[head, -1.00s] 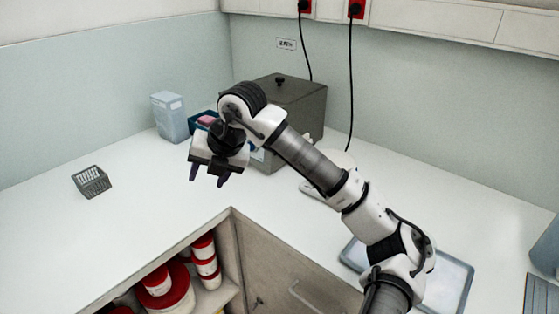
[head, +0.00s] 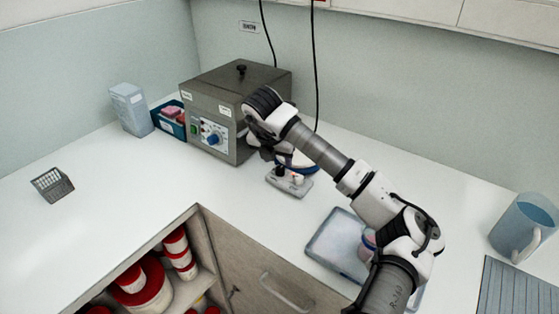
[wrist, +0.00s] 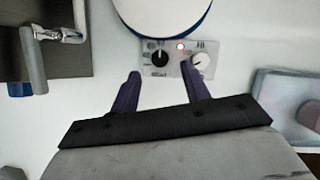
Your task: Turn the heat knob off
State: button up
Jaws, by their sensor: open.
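A small hotplate (head: 290,184) with a round white and blue top stands on the counter behind my gripper in the head view. In the wrist view its front panel (wrist: 178,71) carries a black knob (wrist: 160,57) on the left, a white knob (wrist: 201,62) on the right and a lit red lamp (wrist: 180,46) between. I cannot tell which knob is for heat. My gripper (wrist: 161,73) is open and empty. The black knob shows between the fingertips, and the right fingertip is close beside the white knob; contact is unclear. In the head view the arm hides the fingers.
A grey metal box (head: 222,95) with a blue knob (head: 213,139) stands left of the hotplate. A shallow tray (head: 335,242) lies to the right. A blue pitcher (head: 524,226) is at far right. A grey basket (head: 52,184) sits left. The front left counter is clear.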

aim_at(280, 168)
jog(key=shift+p+x, duration=0.6)
jog(key=shift+x, duration=1.85)
jog(key=c, duration=1)
